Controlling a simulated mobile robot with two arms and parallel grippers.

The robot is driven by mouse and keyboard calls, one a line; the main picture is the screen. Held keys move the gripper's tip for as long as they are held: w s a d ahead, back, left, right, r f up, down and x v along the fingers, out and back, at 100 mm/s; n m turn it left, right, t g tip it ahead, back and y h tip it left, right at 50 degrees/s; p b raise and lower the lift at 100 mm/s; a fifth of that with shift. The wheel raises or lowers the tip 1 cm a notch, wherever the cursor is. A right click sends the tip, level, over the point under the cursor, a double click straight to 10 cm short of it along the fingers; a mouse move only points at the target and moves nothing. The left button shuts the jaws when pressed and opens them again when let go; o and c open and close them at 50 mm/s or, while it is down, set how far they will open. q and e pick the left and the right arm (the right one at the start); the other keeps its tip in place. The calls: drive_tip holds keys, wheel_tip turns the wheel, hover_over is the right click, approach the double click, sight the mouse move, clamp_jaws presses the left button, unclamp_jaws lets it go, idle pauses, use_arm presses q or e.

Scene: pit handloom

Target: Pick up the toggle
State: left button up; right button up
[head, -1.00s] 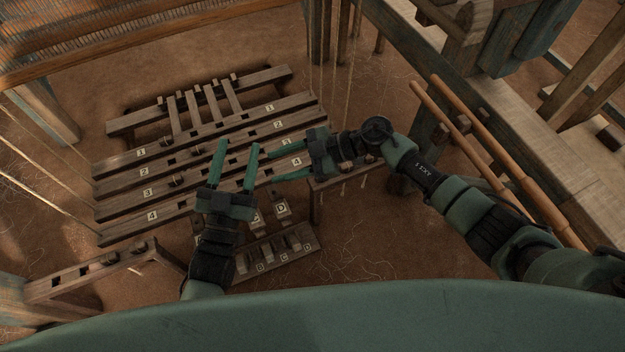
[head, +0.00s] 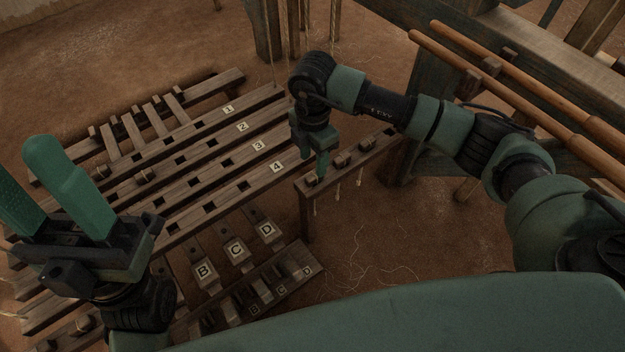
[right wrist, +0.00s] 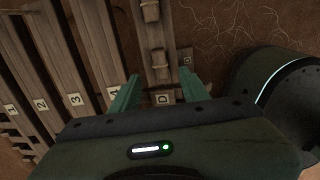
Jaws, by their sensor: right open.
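Small wooden toggles with hanging cords sit along a narrow rail (head: 376,146) right of the numbered bars. The nearest toggle (head: 311,182) is at the rail's left end, and two others, the middle toggle (head: 341,160) and the far toggle (head: 366,143), lie farther along. My right gripper (head: 317,166) points down over the left end, open. In the right wrist view its fingers (right wrist: 160,76) stand apart on either side of the rail, with a toggle (right wrist: 158,59) just ahead between them; contact cannot be told. My left gripper (head: 28,168) is open and empty, raised at the left.
Slotted bars numbered 1 to 4 (head: 205,178) lie left of the rail. Lettered wooden treadles (head: 236,250) and a lettered rack (head: 262,290) are below. Long round poles (head: 510,90) run along the upper right. Bare floor is right of the rack.

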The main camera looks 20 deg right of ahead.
sight(314, 174)
drive_tip(key=f+b, duration=0.2)
drive_tip(key=f, duration=0.3)
drive_tip(key=shift+d+f+b, duration=0.2)
drive_tip(key=shift+b, duration=0.15)
clamp_jaws()
